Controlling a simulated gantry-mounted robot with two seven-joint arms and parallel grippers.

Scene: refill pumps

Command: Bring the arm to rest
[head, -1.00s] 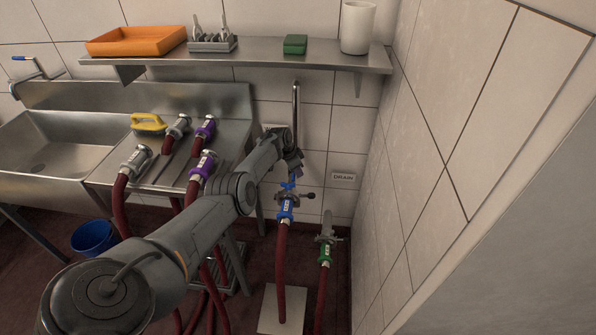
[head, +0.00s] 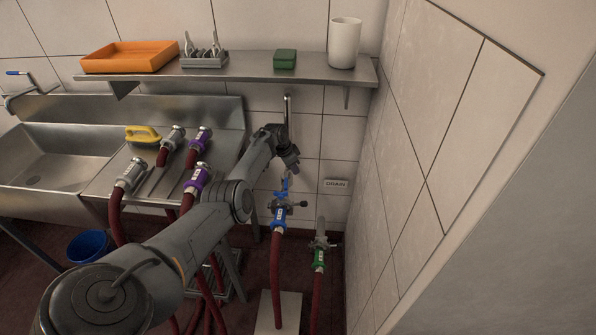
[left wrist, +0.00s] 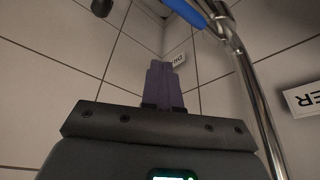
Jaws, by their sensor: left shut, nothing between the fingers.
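My left gripper (head: 293,165) is at the end of the arm reaching in from the left. It hangs just above and right of the blue lever (head: 286,182) on the blue-banded coupling (head: 279,214), seemingly clear of it. In the left wrist view the gripper's two fingers (left wrist: 165,86) are together with nothing between them. A blue bar (left wrist: 188,12) and a chrome pipe (left wrist: 245,75) pass beyond the fingertips there. My right gripper is not in view.
A green-banded coupling (head: 319,255) on a red hose stands at right, near the tiled wall. Purple- and grey-banded couplings (head: 195,180) rest on the sink's drainboard. A steel shelf (head: 240,73) runs above. A drain sign (head: 335,184) is on the back wall.

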